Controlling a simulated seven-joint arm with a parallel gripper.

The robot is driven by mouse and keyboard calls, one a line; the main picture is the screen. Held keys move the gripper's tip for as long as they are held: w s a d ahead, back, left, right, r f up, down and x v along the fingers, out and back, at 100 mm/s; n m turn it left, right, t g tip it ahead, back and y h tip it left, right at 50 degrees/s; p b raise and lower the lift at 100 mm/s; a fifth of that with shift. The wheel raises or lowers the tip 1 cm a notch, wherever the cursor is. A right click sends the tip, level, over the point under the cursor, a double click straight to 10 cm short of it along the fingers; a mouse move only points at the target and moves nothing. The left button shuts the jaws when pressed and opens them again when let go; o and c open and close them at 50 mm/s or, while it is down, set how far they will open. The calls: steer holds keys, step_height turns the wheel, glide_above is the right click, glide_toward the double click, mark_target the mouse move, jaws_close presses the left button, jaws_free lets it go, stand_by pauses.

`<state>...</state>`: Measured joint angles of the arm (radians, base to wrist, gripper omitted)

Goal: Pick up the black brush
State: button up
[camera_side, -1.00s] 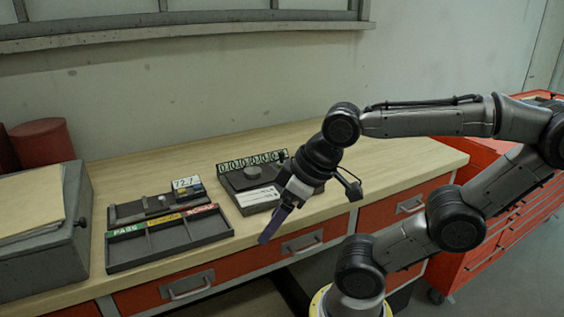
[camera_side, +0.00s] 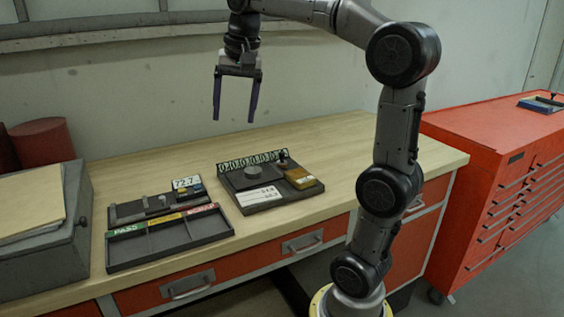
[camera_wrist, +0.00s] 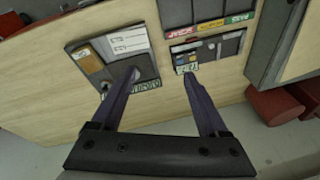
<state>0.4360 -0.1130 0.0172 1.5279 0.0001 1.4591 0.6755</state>
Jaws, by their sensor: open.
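My gripper (camera_side: 233,118) is open and empty, high above the back of the bench, with its fingers pointing down. In the wrist view its two fingers (camera_wrist: 162,76) are spread apart over the bench. I cannot make out a black brush for certain. A small dark piece (camera_side: 283,155) stands at the back right of the black fixture board (camera_side: 280,199), behind a yellow-brown block (camera_side: 299,178). Small dark parts (camera_side: 147,203) lie in the gauge tray (camera_side: 118,212); they are too small to identify.
A sorting tray (camera_side: 168,240) with green, yellow and red labels lies at the bench front. A grey box (camera_side: 70,240) stands at the left. The bench's right part (camera_side: 340,140) is clear.

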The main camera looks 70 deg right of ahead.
steer(key=w+d+f+m+g, duration=0.25)
steer(key=d+m, duration=0.25)
steer(key=d, duration=1)
steer(key=m+y, duration=0.1)
steer(key=m, duration=0.1)
glide_above(282, 152)
step_height(282, 152, down, 8)
step_height(282, 152, down, 7)
steer(key=shift+s+a+f, duration=0.1)
steer(key=shift+a+f, duration=0.05)
steer(key=shift+f, duration=2.9)
steer(key=shift+c, duration=0.2)
jaws_close()
